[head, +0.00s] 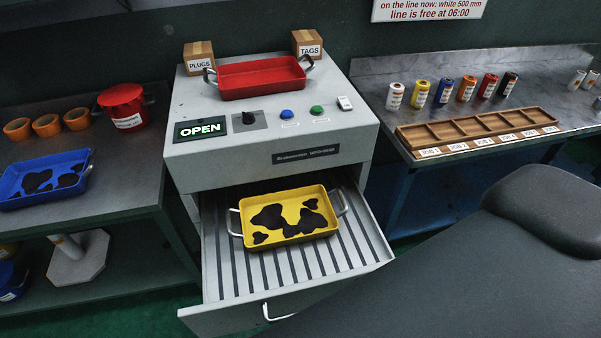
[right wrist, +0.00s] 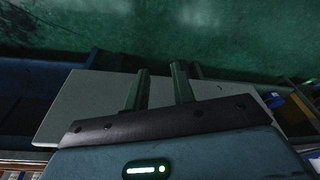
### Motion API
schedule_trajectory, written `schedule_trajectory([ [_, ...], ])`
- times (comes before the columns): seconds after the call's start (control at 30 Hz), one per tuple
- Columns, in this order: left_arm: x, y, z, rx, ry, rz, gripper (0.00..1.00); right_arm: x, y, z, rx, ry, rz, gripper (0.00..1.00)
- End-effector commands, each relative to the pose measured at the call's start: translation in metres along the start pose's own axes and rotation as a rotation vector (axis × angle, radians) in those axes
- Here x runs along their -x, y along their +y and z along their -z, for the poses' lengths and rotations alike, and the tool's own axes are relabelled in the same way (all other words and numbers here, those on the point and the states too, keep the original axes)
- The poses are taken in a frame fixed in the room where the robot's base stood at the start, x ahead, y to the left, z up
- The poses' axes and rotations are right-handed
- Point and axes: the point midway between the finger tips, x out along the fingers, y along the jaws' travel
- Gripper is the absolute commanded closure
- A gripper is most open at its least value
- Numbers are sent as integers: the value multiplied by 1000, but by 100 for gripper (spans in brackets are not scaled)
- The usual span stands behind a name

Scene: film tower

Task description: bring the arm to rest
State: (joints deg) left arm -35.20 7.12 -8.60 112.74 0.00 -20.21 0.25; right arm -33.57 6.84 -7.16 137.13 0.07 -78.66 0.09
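In the right wrist view my right gripper (right wrist: 161,72) shows two dark fingers with a gap between them and nothing held. It points at a dark green floor, and a pale grey panel (right wrist: 85,98) shows behind the fingers. In the head view a large dark grey part of my own arm covers the lower right, and neither gripper shows there. My left gripper is in no view.
The machine (head: 265,140) reads OPEN; its drawer (head: 235,315) is pulled out, holding a yellow black-patched tray (head: 300,233). A red tray (head: 262,80) sits on top. Benches stand both sides: left with a blue tray (head: 12,188) and red pot (head: 120,96), right with a wooden rack (head: 480,143).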

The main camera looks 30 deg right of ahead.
Motion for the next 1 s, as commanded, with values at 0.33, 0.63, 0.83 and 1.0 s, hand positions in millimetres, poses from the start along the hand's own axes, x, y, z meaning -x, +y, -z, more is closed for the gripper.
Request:
schedule_trajectory([
  [0.33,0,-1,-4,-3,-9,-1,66,-44,-6,14,3,197,11,75],
  [0.63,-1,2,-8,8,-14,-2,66,-82,-14,20,1,457,28,75],
  [0.83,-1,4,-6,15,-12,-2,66,-88,-16,20,-1,542,33,75],
  [1.0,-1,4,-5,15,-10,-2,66,-88,-17,21,-1,554,33,75],
])
